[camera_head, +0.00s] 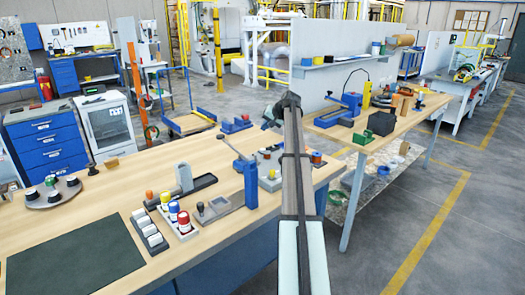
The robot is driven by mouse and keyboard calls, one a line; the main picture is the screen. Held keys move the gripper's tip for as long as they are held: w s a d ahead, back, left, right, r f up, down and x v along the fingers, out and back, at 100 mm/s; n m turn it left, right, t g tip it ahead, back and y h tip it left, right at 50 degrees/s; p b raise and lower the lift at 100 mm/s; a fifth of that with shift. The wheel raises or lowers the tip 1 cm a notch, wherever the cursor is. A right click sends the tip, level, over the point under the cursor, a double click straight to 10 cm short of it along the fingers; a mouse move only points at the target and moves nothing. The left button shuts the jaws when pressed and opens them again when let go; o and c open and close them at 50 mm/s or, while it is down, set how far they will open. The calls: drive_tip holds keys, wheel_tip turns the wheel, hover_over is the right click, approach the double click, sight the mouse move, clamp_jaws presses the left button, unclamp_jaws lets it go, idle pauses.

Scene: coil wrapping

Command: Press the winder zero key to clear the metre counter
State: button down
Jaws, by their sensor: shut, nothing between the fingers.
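My arm rises from the bottom centre, and its dark end bends left at the top, where my gripper (268,122) shows small above the far side of the near workbench. It is shut and empty. I cannot make out a winder zero key or a metre counter display. A blue lever device (243,175) stands on the near bench, below and left of my gripper. A small blue device (236,125) sits at the bench's far edge, left of my gripper. Another blue machine (349,106) stands on the right table. I cannot tell which one is the winder.
The near bench (112,190) holds a dark mat (72,254), a round tray (52,193) with dark pieces, a grey vice-like fixture (184,180) and red, yellow and blue capped bottles. My arm hides part of its right end.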

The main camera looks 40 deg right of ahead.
sight(264, 150)
drive_tip(key=shift+w+r+n+t, duration=0.3)
drive_tip(key=shift+w+r+n, duration=0.05)
drive_tip(key=shift+n, duration=0.55)
drive_tip(key=shift+f, duration=0.15)
drive_tip(key=shift+f, duration=4.3)
drive_tip(key=shift+f, duration=0.4)
